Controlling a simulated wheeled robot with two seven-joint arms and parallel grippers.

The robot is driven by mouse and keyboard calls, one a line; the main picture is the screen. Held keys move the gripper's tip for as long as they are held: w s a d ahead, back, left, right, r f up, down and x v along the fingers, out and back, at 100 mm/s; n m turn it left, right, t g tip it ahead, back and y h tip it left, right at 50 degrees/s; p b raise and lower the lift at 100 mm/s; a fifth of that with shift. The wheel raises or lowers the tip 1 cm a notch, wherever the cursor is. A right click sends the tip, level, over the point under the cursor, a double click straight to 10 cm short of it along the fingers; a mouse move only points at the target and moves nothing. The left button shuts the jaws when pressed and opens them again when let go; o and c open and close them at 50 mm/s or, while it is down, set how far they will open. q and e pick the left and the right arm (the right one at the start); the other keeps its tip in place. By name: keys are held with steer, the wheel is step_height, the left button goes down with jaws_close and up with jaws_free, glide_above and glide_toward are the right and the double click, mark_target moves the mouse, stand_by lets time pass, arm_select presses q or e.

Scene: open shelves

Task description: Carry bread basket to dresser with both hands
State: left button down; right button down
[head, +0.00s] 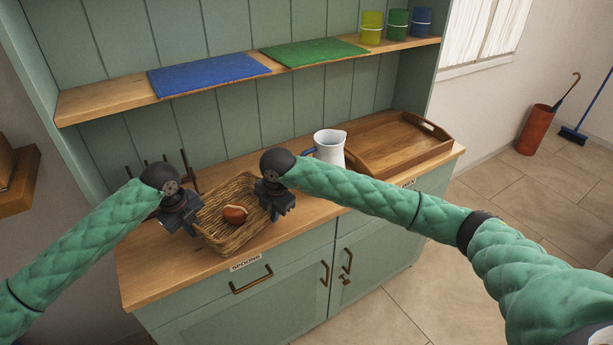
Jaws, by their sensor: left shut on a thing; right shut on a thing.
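The wicker bread basket (238,190) is at the left part of the wooden top of the green dresser (290,284). My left gripper (184,222) is shut on the basket's left side. My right gripper (279,208) is shut on its right side. The fingertips are partly hidden by the gripper bodies. The basket looks close to level; I cannot tell whether its base touches the top.
A dark rack (152,165) stands behind my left gripper. A white jug (330,147) and a wooden tray (385,150) stand to the right. The shelf above holds a blue mat (208,74), a green mat (314,51) and coloured cups (397,23). Bare top shows at the front left.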

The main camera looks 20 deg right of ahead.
arm_select(q)
steer(key=shift+w+a+f, duration=0.1)
steer(key=shift+a+f, duration=0.2)
steer(key=shift+f, duration=0.05)
arm_select(e)
steer(key=shift+d+f, duration=0.25)
steer(key=shift+f, duration=0.15)
arm_select(q)
steer(key=c, duration=1.7)
jaws_free()
steer(key=shift+r, duration=0.15)
steer(key=shift+c, duration=0.2)
arm_select(e)
steer(key=c, duration=1.7)
jaws_free()
steer(key=shift+r, duration=0.15)
steer(key=shift+c, duration=0.2)
arm_select(q)
steer(key=shift+o, duration=0.9)
steer(key=shift+d, duration=0.1)
arm_select(e)
steer(key=shift+o, duration=0.9)
steer(key=shift+a, duration=0.1)
arm_select(q)
steer(key=shift+d, duration=0.1)
arm_select(e)
steer(key=shift+a, duration=0.1)
